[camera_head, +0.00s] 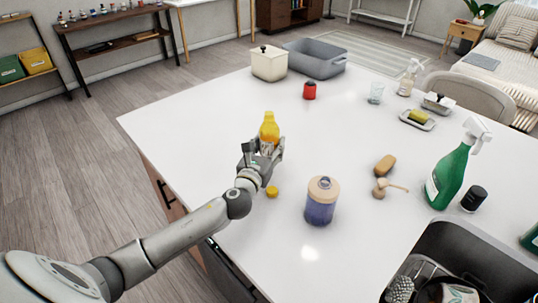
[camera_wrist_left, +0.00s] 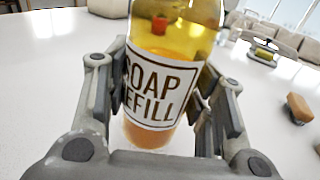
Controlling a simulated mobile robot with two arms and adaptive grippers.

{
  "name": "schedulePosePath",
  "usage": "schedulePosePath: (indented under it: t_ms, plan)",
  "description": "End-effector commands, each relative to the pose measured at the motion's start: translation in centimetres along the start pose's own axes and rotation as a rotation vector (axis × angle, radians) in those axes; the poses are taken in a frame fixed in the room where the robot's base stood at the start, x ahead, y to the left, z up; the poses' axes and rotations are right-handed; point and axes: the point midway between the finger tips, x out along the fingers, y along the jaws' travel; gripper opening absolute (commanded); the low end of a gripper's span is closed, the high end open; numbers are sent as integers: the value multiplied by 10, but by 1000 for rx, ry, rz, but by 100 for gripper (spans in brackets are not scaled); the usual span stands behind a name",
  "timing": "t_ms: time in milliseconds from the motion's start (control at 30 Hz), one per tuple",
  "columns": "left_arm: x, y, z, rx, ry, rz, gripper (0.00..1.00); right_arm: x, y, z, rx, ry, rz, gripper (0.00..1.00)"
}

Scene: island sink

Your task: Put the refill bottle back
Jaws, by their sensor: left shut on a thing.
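The refill bottle (camera_head: 269,130) is a clear bottle with yellow-orange liquid. It stands about upright over the left part of the white island top. In the left wrist view its white label on the bottle (camera_wrist_left: 158,92) reads "SOAP REFILL"; its top is cut off there. My left gripper (camera_head: 265,150) is shut on the bottle, with fingers on both sides of it (camera_wrist_left: 163,110). I cannot tell whether the bottle's base touches the counter. A small yellow cap (camera_head: 272,191) lies on the counter in front of the gripper. My right gripper is not in view.
A purple jar with a beige lid (camera_head: 320,203) stands right of my left arm. A red container (camera_head: 309,90), cream canister (camera_head: 269,64) and grey tub (camera_head: 316,60) are farther back. A brush (camera_head: 388,187), green spray bottle (camera_head: 450,176) and sink (camera_head: 470,245) are right. The counter's middle is clear.

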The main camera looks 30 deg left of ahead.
Motion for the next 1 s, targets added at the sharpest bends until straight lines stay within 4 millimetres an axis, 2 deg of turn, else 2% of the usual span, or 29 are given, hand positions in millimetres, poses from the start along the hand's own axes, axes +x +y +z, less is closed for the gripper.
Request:
schedulePosePath:
  t_ms: [100,200,300,767,800,933,1000]
  plan:
    - [6,2,-10,1,1,1,22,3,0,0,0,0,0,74]
    - [4,2,-26,1,5,1,22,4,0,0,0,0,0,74]
    - [5,2,-35,0,2,1,22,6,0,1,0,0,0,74]
    - [5,2,-41,1,1,0,22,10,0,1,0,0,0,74]
    - [5,2,-41,1,2,0,53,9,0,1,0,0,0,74]
    - [5,2,-41,1,2,0,70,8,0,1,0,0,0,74]
    - [5,2,-41,1,2,0,71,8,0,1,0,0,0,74]
